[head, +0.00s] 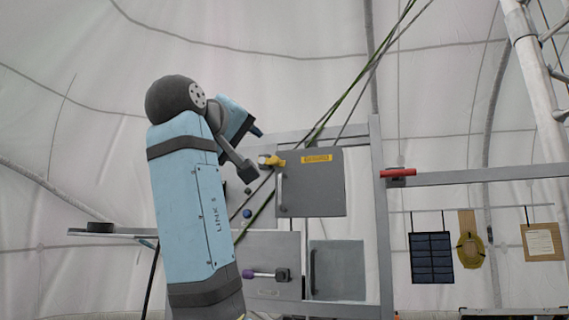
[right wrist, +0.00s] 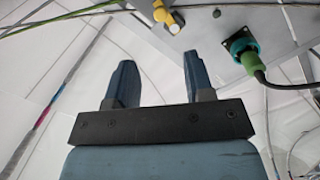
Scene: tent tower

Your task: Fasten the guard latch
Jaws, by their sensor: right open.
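My right gripper (head: 256,131) is up in front of the panel, left of a grey door with a yellow label (head: 317,158). In the right wrist view its two blue fingers (right wrist: 155,85) stand wide apart with nothing between them. A yellow lever-like part (head: 272,160) sits at the door's upper left corner; a yellow part with a pale round end (right wrist: 165,16) shows beyond the fingers in the wrist view. A red handle (head: 398,173) lies on the grey rail at right. I cannot tell which of these is the guard latch. My left gripper is not in view.
A teal socket with a green plug (right wrist: 248,58) and black cable is right of the fingers in the wrist view. Ropes (head: 350,88) slant across the panel. Below are a purple-ended handle (head: 265,274) and a grey-green door (head: 338,270). A metal truss (head: 535,90) stands at right.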

